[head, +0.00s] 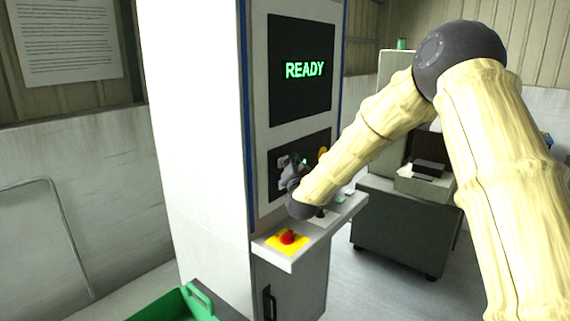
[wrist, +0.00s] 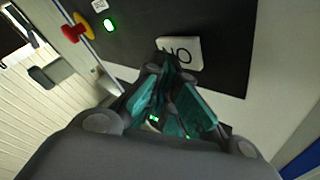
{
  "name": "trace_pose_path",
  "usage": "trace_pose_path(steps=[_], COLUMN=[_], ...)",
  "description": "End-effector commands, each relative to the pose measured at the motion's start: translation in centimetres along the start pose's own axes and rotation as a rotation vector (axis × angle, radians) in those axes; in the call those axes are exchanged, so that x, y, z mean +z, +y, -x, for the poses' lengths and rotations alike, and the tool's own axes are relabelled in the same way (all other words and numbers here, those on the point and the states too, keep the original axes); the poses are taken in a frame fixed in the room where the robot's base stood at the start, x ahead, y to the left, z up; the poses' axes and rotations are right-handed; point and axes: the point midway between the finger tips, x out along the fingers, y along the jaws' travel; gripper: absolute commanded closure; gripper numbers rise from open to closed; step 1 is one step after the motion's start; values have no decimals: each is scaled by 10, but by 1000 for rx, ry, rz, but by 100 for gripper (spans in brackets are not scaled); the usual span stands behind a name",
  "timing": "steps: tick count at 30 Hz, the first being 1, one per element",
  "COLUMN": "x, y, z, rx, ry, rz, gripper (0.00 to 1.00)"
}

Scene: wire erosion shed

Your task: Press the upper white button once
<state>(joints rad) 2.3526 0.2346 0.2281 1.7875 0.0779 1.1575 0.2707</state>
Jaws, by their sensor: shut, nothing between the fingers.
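The upper white button (head: 283,161) is on the black control panel, partly covered by my gripper. In the wrist view the white button (wrist: 184,53) shows dark lettering, upside down, right beyond the fingertips. My gripper (wrist: 168,70) is shut and empty, its tips overlapping the button's near edge. I cannot tell whether they touch it. In the head view my gripper (head: 291,170) is in front of the panel's left part. A second white button (head: 281,185) shows below, partly hidden. The screen (head: 300,93) above reads READY in green.
A lit green button (wrist: 108,25) and a red-and-yellow knob (wrist: 75,31) are on the panel's other side. Below the panel, a shelf (head: 277,256) juts out with a red button (head: 288,237) on yellow. A green crate (head: 172,304) stands at the cabinet's foot.

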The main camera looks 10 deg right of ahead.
Motion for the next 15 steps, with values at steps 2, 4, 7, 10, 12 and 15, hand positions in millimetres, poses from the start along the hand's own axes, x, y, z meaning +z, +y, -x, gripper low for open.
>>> trace_pose_path(steps=[2, 4, 7, 10, 12, 15], x=[-2, -3, -5, -6, -7, -7], y=[2, 4, 6, 7, 7, 7], z=[2, 4, 8, 10, 10, 10], rx=[0, 0, 0, 0, 0, 0], ry=[1, 1, 0, 0, 0, 0], rz=[0, 0, -1, 0, 0, 0], gripper=[100, 100, 100, 100, 100, 100])
